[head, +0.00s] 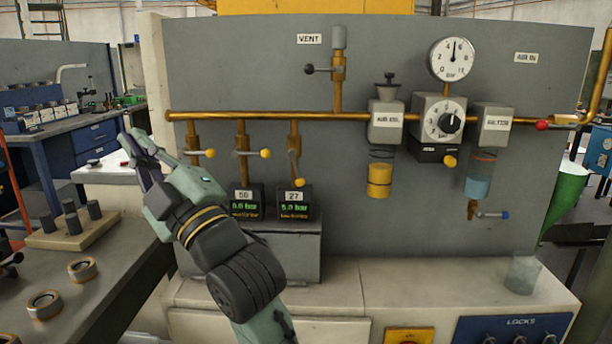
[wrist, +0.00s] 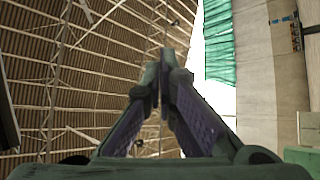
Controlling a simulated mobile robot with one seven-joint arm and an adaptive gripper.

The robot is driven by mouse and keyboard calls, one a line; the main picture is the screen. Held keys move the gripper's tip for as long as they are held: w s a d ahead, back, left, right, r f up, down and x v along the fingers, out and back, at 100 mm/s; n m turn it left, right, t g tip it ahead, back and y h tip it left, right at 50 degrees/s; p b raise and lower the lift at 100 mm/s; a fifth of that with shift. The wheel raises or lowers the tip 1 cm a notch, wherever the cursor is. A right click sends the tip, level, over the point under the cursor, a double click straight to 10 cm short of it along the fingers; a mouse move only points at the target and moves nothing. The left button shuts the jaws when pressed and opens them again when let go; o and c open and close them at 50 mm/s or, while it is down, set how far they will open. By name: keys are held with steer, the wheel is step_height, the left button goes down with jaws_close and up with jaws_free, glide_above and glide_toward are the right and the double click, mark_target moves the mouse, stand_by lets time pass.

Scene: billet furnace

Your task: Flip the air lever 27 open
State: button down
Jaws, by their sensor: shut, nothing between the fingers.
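The air lever above the box labelled 27 (head: 295,168) hangs from the third brass drop pipe on the grey panel. Its arm points steeply down, slightly right, to a yellow knob. The 27 box (head: 294,204) has a green lit readout, apparently 5.0 bar. My gripper (head: 128,141) is left of the panel's drop pipes, well away from this lever, with its fingers pointing up and left. In the wrist view my gripper (wrist: 165,62) has its fingers meeting at the tips, with nothing between them. The lever does not show in the wrist view.
Two similar yellow-knobbed levers (head: 200,153) (head: 252,153) lie about horizontal to the left. Box 56 (head: 246,203) stands beside box 27. A brass pipe (head: 350,116) runs above. The regulator (head: 439,120) and gauge (head: 451,59) are right. A workbench (head: 95,285) is at left.

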steer(key=w+d+f+n+t+h, duration=0.1)
steer(key=w+d+f+h, duration=0.3)
steer(key=w+d+h, duration=0.5)
steer(key=n+g+h, duration=0.1)
steer(key=n+h, duration=0.1)
steer(key=n, duration=0.1)
glide_toward(299, 175)
steer(key=p+x, duration=0.5)
steer(key=x, duration=0.2)
steer(key=shift+w+a+f+m+t+y+b, duration=0.1)
steer(key=shift+a+m+t+y+b, duration=0.25)
steer(key=shift+b, duration=0.6)
steer(key=shift+w+a+f+m+t+h+b, duration=0.1)
steer(key=shift+a+m+b, duration=0.15)
steer(key=shift+m+b, duration=0.45)
steer(key=shift+w+a+f+m+t+y+b, duration=0.15)
steer(key=shift+a+m+b, duration=0.15)
steer(key=shift+b, duration=0.85)
